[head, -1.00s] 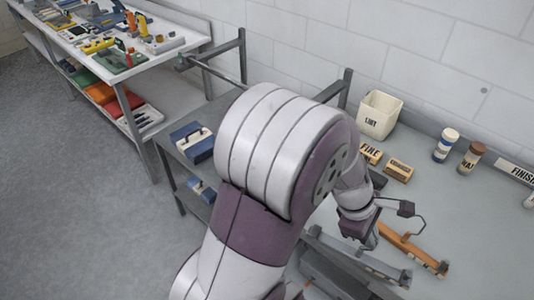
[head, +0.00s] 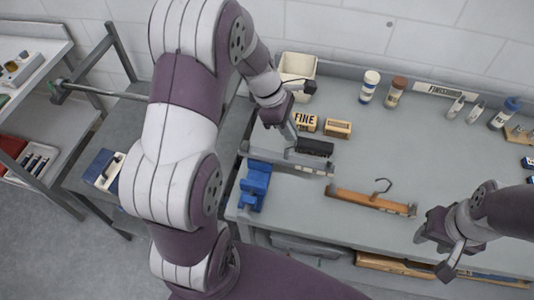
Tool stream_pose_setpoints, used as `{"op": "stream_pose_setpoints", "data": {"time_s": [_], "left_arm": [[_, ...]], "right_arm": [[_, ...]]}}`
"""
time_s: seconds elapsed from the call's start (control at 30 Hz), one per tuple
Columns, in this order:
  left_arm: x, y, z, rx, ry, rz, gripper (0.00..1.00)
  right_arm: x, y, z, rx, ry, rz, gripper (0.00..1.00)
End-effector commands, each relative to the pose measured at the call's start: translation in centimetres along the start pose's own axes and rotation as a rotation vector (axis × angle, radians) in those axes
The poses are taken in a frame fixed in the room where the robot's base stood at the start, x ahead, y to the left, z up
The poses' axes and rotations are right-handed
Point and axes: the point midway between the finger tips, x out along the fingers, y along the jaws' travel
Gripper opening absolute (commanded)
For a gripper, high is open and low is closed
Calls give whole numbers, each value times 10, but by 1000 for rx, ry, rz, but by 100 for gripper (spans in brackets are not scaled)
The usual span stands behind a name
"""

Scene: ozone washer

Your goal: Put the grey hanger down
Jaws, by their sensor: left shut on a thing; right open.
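The grey hanger (head: 312,166) is a long grey bar, lying roughly across the picture behind the blue vise in the head view. My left gripper (head: 291,138) reaches down from above and is shut on it near its middle. The fingers partly hide the hanger, and I cannot tell whether it touches the bench. An orange-brown wooden hanger (head: 362,201) with a dark wire hook lies on the bench to its right. My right gripper (head: 440,257) is open and empty near the bench's front edge at the right.
A blue vise (head: 254,186) stands at the bench's left front. A black block (head: 315,147), FINE (head: 305,123) and tan (head: 338,128) blocks, and a cream bin (head: 297,69) sit close behind the hanger. Bottles line the back. The grey bench (head: 420,150) is clear at centre right.

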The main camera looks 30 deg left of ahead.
Motion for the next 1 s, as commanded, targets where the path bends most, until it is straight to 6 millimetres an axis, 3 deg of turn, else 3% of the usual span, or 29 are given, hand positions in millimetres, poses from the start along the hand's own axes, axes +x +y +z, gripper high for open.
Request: {"op": "stream_pose_setpoints", "data": {"time_s": [0.1,0.23,0.33,0.53,0.9,0.93,1.0], "left_arm": [[3,-18,-32,-8,0,1,0],[9,-30,-56,-4,0,2,0],[15,-34,-64,-1,-1,1,0],[46,-36,-77,-2,-1,1,0],[53,-35,-80,1,0,3,0],[52,-35,-79,1,0,3,20],[52,-35,-79,1,0,3,35]], "right_arm": [[-10,0,-1,0,0,0,43],[-14,0,-2,0,1,0,43],[-15,0,-2,0,0,0,43],[-22,0,-3,0,1,0,43],[-17,0,-2,0,1,0,43],[-18,0,-2,0,0,0,43],[-19,0,-2,0,0,0,43]]}}
